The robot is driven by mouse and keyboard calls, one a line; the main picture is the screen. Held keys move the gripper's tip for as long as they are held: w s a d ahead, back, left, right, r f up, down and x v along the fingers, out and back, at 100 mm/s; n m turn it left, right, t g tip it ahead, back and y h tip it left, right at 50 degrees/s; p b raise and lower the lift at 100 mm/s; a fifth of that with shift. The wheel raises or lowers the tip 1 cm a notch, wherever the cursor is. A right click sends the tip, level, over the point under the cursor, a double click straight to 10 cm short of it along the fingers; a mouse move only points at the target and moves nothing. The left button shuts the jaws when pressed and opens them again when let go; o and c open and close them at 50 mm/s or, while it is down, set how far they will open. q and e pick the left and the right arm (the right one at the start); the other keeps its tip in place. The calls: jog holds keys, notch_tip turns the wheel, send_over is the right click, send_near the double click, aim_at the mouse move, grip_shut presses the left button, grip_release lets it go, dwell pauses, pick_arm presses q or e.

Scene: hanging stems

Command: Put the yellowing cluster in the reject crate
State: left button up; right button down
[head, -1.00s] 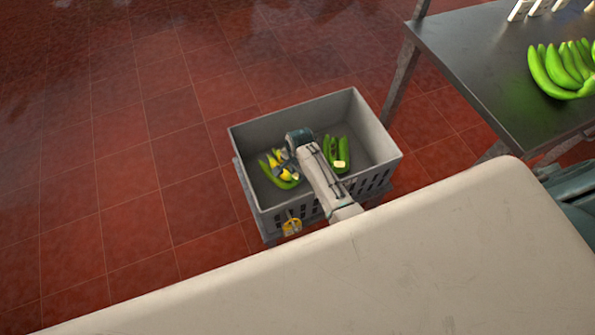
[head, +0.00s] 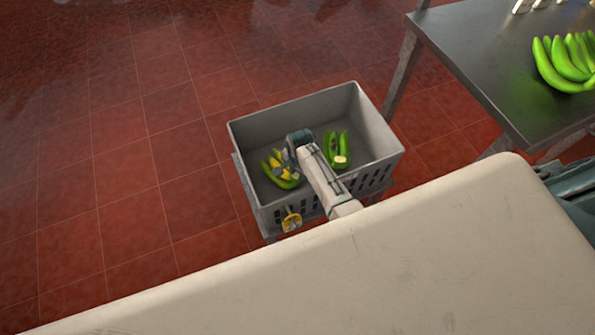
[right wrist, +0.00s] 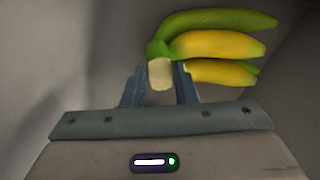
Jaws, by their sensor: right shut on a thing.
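The yellowing cluster (head: 286,174) is inside the grey crate (head: 376,128), at its left side in the head view. It has yellow fingers and green ones. In the right wrist view the cluster (right wrist: 215,45) extends right from its pale cut crown. My right gripper (head: 287,155) is down inside the crate, partly hiding the cluster. In the right wrist view my right gripper (right wrist: 160,85) is shut on the crown, between its two blue fingers. Whether the cluster touches the crate floor cannot be told. My left gripper is not in view.
Green bananas (head: 343,147) lie in the crate, right of my arm. A metal table (head: 470,55) at the upper right bears a green cluster (head: 568,62). Red tiled floor (head: 130,140) is clear at left.

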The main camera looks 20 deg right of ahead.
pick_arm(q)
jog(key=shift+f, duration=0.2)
pick_arm(e)
jog(key=shift+w+f, duration=0.1)
jog(key=shift+f, duration=0.15)
jog(key=c, duration=1.2)
grip_release()
jog(key=shift+o, duration=0.6)
jog(key=shift+f, duration=0.1)
jog(key=shift+r, duration=0.2)
pick_arm(q)
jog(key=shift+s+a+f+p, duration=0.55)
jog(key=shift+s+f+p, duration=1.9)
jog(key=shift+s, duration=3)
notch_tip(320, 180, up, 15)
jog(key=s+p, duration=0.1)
jog(key=p, duration=1.5)
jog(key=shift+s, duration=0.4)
pick_arm(e)
notch_tip(320, 180, up, 28)
jog(key=shift+s+d, duration=0.15)
jog(key=shift+s, duration=0.25)
